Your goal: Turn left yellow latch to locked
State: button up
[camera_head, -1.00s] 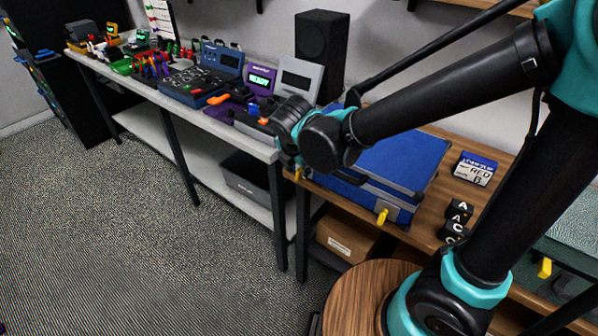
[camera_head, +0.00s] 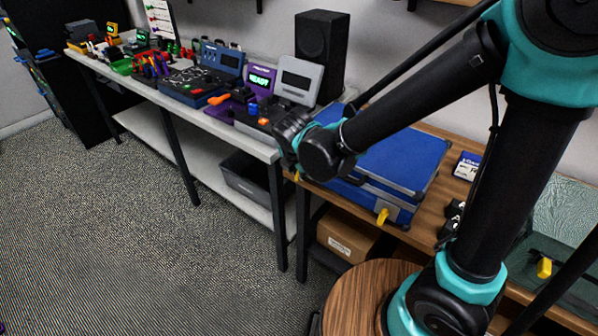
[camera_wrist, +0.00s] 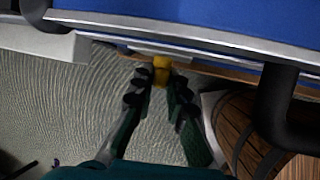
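A blue case (camera_head: 400,155) lies on the wooden bench, with yellow latches on its front. The left yellow latch (camera_wrist: 161,70) sits between the fingertips of my gripper (camera_wrist: 160,84) in the wrist view, below the case's grey rim. The fingers appear to touch it on both sides. In the head view only a small bit of this left latch (camera_head: 297,176) shows beside my gripper, most of which is hidden by my arm. The right yellow latch (camera_head: 382,216) hangs down at the case front, clear of my gripper.
A black case handle (camera_wrist: 278,105) stands out to the right in the wrist view. A white table (camera_head: 255,147) with electronic devices adjoins on the left. A cardboard box (camera_head: 345,238) sits under the bench. Floor in front is clear.

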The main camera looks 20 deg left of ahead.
grip_shut()
jog(key=shift+d+t+y, duration=0.1)
jog(key=shift+t+y, duration=0.2)
jog(key=shift+y, duration=0.4)
jog(key=o, duration=0.7)
grip_release()
jog(key=shift+o, duration=0.2)
jog(key=shift+s+r, duration=0.1)
jog(key=shift+s, duration=0.05)
jog(key=v, duration=1.1)
jog(key=shift+r, duration=0.35)
jog(key=shift+s+d, duration=0.1)
